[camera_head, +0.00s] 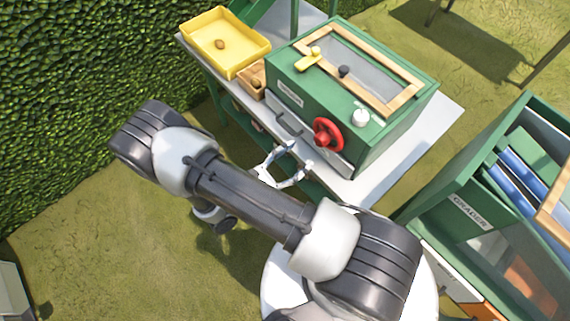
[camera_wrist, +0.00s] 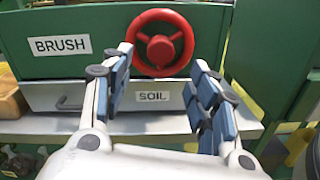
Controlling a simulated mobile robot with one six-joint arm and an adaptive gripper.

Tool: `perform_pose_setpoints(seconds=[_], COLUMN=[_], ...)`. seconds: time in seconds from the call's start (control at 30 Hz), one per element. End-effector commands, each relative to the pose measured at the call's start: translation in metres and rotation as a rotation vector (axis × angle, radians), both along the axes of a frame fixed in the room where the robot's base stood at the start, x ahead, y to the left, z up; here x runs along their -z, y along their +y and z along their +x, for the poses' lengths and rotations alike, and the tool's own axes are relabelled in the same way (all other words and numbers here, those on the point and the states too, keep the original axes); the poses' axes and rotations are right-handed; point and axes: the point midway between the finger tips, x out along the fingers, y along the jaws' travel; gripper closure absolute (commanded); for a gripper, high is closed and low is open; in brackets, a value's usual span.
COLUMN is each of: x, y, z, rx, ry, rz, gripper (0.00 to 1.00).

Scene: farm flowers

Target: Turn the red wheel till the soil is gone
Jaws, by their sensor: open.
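The red wheel (camera_head: 327,134) sits on the front face of a green machine (camera_head: 372,132) with a wood-framed clear top. It also shows in the wrist view (camera_wrist: 160,43), beyond and slightly above the fingers, between the BRUSH label (camera_wrist: 60,46) and the machine's right edge. My gripper (camera_head: 284,166) is open and empty in front of the machine. In the wrist view the blue-padded fingers of my gripper (camera_wrist: 162,80) stand apart, one on each side of the wheel's lower part; I cannot tell whether they touch it. A drawer marked SOIL (camera_wrist: 152,97) is below the wheel. No soil is clearly visible.
A yellow tray (camera_head: 225,42) with a brown item and a small wooden box (camera_head: 252,79) stand left of the machine. A green GRADER machine (camera_head: 497,205) stands at the right. A hedge (camera_head: 80,60) borders the left; grass lies in front.

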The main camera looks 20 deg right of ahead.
Motion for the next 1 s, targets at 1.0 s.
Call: perform_pose_setpoints(seconds=[1.0], x=[0.001], y=[0.040], z=[-0.013], rx=[0.001], ry=[0.001], rz=[0.000], gripper=[0.46])
